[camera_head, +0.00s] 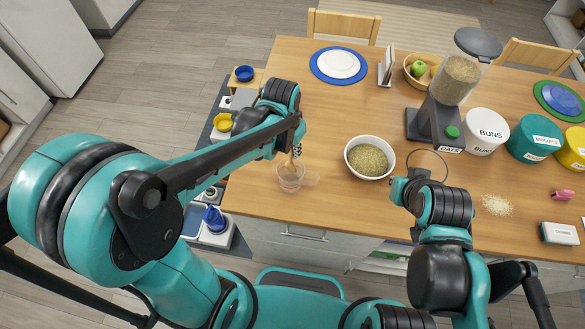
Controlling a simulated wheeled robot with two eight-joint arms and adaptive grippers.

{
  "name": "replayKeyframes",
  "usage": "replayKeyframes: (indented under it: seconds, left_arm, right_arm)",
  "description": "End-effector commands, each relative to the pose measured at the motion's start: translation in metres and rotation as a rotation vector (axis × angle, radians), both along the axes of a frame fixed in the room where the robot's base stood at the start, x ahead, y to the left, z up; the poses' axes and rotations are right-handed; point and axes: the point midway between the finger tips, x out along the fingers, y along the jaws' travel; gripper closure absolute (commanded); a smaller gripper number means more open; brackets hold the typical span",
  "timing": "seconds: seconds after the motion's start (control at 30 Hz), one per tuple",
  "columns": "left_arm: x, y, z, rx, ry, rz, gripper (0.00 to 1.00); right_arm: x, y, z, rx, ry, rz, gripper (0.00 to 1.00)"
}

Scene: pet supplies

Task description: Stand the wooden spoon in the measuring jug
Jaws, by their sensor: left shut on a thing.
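The clear measuring jug (290,178) stands near the table's front edge, left of the bowl of grain, with its handle to the right. My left gripper (297,143) is just above the jug and shut on the wooden spoon (291,161). The spoon points down at the jug, its lower end at or inside the mouth; how deep it is I cannot tell. The arm hides part of the gripper and spoon. My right gripper (406,185) is low over the table, right of the bowl; its fingers are not clear.
The white bowl of grain (352,168) stands right of the jug. The oats dispenser (432,120) and the buns tub (486,133) are behind my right arm. Spilled grains (497,205) lie at the right. The blue plate (318,68) is at the back left.

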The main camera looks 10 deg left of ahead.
Motion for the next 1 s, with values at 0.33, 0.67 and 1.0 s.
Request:
replayKeyframes:
  seconds: [0.33, 0.67, 1.0]
  left_arm:
    - [0.001, 0.0, -0.05, 0.0, 0.0, 0.0, 1.0]
    - [0.001, 0.0, -0.079, 0.0, 0.0, 0.0, 1.0]
    - [0.001, 0.0, -0.083, 0.0, 0.0, 0.0, 0.75]
  right_arm:
    - [0.0, 0.0, -0.011, 0.0, 0.0, 0.0, 1.0]
    - [0.0, 0.0, -0.017, 0.0, 0.0, 0.0, 1.0]
    - [0.0, 0.0, -0.021, 0.0, 0.0, 0.0, 1.0]
